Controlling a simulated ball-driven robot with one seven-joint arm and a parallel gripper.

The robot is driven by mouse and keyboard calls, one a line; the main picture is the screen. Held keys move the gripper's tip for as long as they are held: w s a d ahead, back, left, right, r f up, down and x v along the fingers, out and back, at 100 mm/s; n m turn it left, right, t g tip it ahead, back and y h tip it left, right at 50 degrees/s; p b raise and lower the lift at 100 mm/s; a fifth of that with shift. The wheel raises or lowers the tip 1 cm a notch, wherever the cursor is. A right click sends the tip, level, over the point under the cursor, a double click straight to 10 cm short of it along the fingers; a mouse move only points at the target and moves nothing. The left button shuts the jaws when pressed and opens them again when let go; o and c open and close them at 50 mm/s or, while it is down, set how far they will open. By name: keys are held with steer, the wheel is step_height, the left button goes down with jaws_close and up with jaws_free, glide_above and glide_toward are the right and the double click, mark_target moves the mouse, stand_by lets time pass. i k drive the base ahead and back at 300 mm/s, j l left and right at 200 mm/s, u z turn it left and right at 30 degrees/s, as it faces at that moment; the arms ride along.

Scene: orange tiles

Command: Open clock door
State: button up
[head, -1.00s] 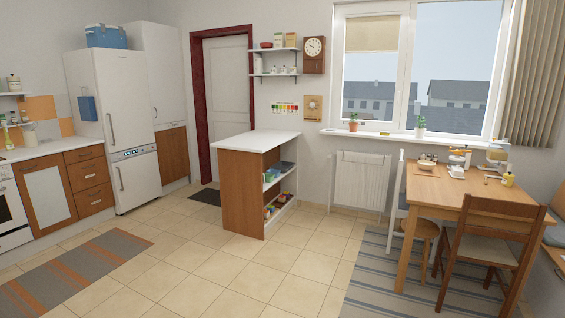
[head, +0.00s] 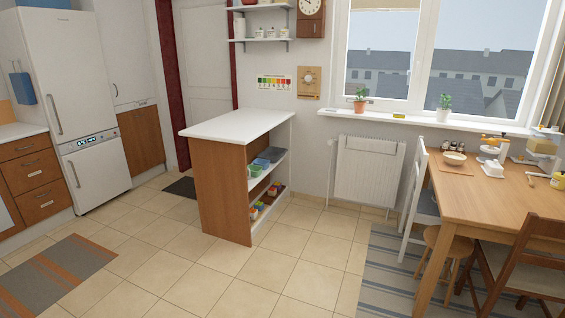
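A brown wooden wall clock (head: 311,18) with a round white face hangs on the back wall, between the shelves and the window. Its top is cut off by the upper edge of the head view. Its lower part is a brown case front; whether the door is ajar cannot be told at this size, and no gap shows. My gripper is not in view.
A white-topped island with open shelves (head: 232,125) stands on the floor in front of the clock wall. A radiator (head: 367,170) is under the window. A table (head: 495,190) with chairs and a stool fills the right. Tiled floor (head: 200,270) is clear in the middle.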

mark_target(312, 27)
steer(key=i, duration=4.2)
steer(key=i+u, duration=0.15)
steer(key=i, duration=0.45)
steer(key=i+l+u, duration=0.15)
steer(key=i, duration=0.5)
